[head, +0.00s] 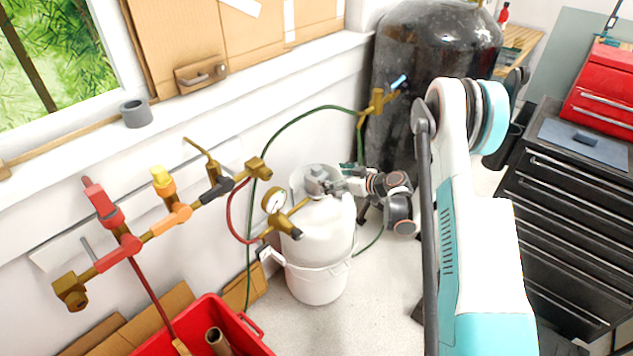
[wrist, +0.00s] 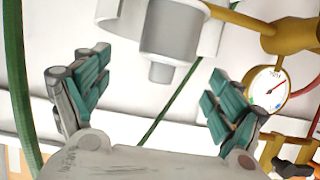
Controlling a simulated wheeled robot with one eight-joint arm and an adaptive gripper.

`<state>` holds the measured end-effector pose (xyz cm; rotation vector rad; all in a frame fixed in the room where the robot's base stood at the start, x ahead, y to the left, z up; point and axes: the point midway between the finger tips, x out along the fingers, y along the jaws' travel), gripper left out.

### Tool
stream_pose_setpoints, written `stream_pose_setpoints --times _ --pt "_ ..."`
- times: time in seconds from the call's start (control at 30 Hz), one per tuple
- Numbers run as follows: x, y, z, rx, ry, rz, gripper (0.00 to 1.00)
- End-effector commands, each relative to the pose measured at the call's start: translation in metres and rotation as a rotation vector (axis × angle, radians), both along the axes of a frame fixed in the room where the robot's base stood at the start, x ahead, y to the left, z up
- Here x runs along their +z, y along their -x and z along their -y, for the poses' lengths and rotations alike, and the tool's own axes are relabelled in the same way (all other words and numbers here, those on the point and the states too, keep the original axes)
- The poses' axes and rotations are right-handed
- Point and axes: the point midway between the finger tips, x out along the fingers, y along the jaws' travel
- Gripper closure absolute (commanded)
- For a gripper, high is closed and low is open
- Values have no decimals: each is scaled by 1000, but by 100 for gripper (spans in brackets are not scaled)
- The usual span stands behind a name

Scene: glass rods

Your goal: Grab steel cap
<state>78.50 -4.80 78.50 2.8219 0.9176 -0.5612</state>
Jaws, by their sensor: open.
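A grey metal cap (head: 316,178) sits on top of a white gas cylinder (head: 322,240), inside its collar. In the wrist view the cap (wrist: 170,35) is a grey cylinder with a narrower stub, ahead of and between the fingers. My gripper (head: 340,184) is beside the cap at the cylinder's top, reaching in from the right. In the wrist view my gripper (wrist: 158,70) is open, its teal-padded fingers spread wide with nothing between the pads. The cap's far side is hidden.
A pressure gauge (head: 274,200) on a brass pipe (head: 286,222) stands close left of the cylinder. A green hose (head: 290,130) arches behind it. A large dark tank (head: 410,80) stands behind, and a black drawer cabinet (head: 570,210) at right.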

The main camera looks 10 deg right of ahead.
Motion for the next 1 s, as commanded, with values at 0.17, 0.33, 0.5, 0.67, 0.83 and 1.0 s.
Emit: stream_pose_setpoints --times 0.17,0.33,0.5,0.67,0.83,1.0 --pt "-10 -18 -13 1 -1 -1 13" --pt "-12 -23 -18 1 -1 -1 13" --pt "-21 -32 -29 1 0 0 13" --pt "-31 -48 -44 1 0 -1 13" --pt "-33 -56 -50 0 -1 -1 13" --pt "-32 -56 -50 0 -1 -1 18"
